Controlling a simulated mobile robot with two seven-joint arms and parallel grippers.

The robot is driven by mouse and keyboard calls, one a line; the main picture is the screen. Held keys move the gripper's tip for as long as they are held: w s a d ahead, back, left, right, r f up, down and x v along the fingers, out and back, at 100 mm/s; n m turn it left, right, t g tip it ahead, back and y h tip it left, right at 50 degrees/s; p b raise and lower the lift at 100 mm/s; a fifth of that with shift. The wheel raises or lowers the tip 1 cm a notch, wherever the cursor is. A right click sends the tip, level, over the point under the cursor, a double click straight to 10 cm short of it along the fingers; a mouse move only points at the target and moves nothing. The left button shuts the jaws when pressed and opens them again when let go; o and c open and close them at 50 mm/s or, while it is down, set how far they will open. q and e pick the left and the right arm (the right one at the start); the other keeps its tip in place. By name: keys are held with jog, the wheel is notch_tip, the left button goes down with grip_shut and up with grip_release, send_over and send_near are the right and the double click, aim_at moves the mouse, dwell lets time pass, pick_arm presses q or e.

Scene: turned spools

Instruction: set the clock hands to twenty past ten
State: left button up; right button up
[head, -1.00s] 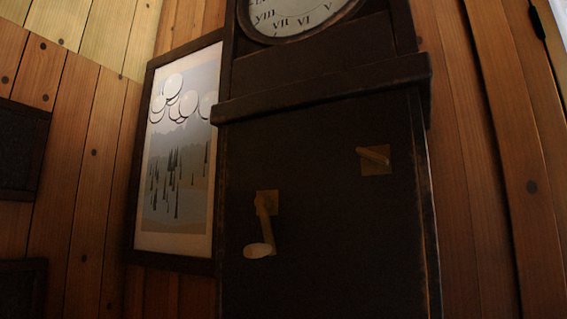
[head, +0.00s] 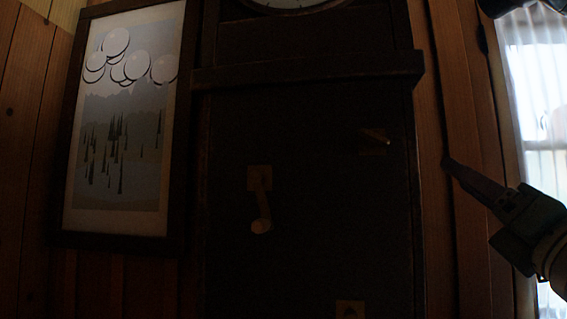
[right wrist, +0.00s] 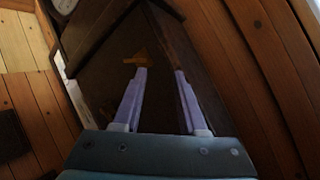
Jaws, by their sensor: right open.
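The tall dark clock case (head: 310,240) fills the middle of the head view. Only the lower rim of its dial (head: 290,8) shows at the top edge; the hands are out of view. My right gripper (head: 448,163) is right of the case, pointing left. In the right wrist view my gripper (right wrist: 160,71) is open and empty, with a brass fitting (right wrist: 138,59) beyond its left fingertip. My left gripper is not seen.
Another brass plate with a dark triangle (head: 350,309) is at the bottom of the case. A ledge (head: 310,71) juts out below the dial. A framed picture (head: 125,120) hangs to the left. A bright curtained window (head: 540,100) is at the right.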

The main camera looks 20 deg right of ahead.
aim_at(382, 139)
jog(key=w+r+n+y+p, duration=0.2)
jog(key=w+n+y, duration=0.1)
jog(key=n, duration=0.5)
jog(key=w+a+r+n+g+y+p, duration=0.1)
jog(key=w+r+n+y+p, duration=0.1)
jog(key=n, duration=0.7)
jog(key=w+a+r+n+y+p, duration=0.1)
jog(key=w+r+n+y+p, duration=0.1)
jog(key=w+r+n+y, duration=0.2)
jog(key=shift+w+a+r+n+g+y, duration=0.15)
jog(key=shift+w+n+y, duration=0.2)
jog(key=shift+w+n, duration=0.75)
jog(key=shift+w+r+n+g+y, duration=0.15)
jog(key=shift+w+n+y, duration=0.4)
jog(key=shift+n, duration=0.95)
jog(key=shift+w+a+p, duration=0.1)
jog(key=shift+w+p, duration=0.4)
jog(key=shift+w, duration=0.35)
grip_shut()
